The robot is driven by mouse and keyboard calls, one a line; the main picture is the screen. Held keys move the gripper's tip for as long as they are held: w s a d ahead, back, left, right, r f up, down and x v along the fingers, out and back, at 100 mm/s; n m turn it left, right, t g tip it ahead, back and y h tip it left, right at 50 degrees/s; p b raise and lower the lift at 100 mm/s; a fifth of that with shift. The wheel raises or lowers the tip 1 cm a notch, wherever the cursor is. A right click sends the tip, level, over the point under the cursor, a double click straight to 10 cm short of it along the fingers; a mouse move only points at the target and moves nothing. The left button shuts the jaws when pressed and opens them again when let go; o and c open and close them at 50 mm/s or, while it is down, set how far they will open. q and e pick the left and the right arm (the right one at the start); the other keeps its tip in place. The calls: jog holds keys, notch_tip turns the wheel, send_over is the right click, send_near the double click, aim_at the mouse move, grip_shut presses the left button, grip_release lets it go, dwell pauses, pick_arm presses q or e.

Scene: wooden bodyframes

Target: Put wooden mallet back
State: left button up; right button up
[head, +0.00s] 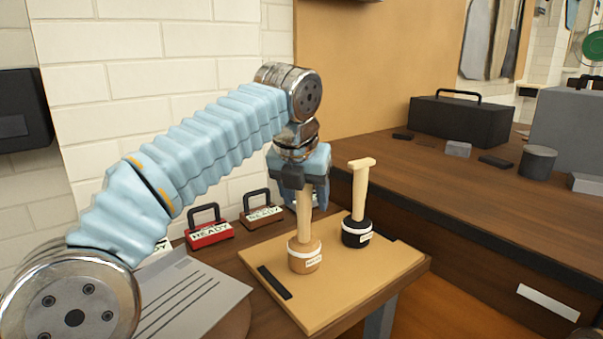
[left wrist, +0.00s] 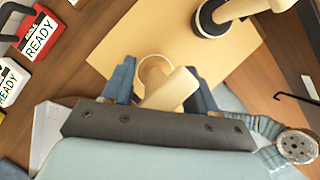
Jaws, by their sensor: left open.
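The wooden mallet (head: 304,258) stands upright on a tan board (head: 345,290), its round light-wood head down with a small white label, its pale handle up. A second mallet with a black head (head: 356,236) and pale crossbar-topped handle stands to its right. My left gripper (head: 303,184) points down over the wooden mallet, hiding the top of its handle. In the left wrist view, the blue fingers of my left gripper (left wrist: 163,82) are open, one on each side of the wooden mallet's handle (left wrist: 172,90). Whether they touch it is unclear. My right gripper is not in view.
A red READY box (head: 209,234) and a brown one (head: 262,215) stand along the wall behind. A dark flat bar (head: 274,282) lies on the board's left side. The bench (head: 440,190) at right holds a black case (head: 461,121). The board's front right is clear.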

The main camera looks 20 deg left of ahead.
pick_arm(q)
jog(key=v, duration=1.1)
jog(key=shift+w, duration=0.1)
